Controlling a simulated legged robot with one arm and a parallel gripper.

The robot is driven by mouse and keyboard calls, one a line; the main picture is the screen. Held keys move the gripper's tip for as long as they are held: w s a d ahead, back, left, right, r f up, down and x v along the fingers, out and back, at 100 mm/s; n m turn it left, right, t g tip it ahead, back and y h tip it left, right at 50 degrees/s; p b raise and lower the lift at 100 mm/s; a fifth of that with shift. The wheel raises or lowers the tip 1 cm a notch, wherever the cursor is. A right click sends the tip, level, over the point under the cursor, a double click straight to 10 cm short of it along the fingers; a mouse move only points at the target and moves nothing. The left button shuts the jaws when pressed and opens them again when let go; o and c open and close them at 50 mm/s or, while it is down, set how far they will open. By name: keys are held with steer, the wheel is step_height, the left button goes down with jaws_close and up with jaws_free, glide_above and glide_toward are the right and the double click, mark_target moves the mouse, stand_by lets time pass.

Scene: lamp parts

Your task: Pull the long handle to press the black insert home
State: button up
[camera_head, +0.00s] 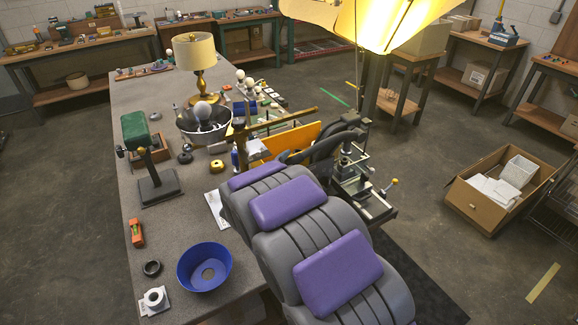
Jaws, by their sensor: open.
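My grey arm with purple pads fills the lower middle. My gripper (352,134), dark and curved, is at its far end by the bench's right edge. It is open, its fingertips partly lost against dark parts. A small metal press-like fixture (350,172) stands just below and right of it. A short lever with a yellow knob (392,183) sticks out at its right. I cannot tell which is the long handle. I cannot make out the black insert.
The grey bench (180,225) holds a blue bowl (204,268), a green-topped stand (150,165), a brass lamp (197,65) and a yellow panel (290,142). A glowing shade (400,20) hangs at the top. A cardboard box (490,195) sits on the floor at right.

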steer(key=shift+a, duration=0.15)
jaws_close()
stand_by(0.4)
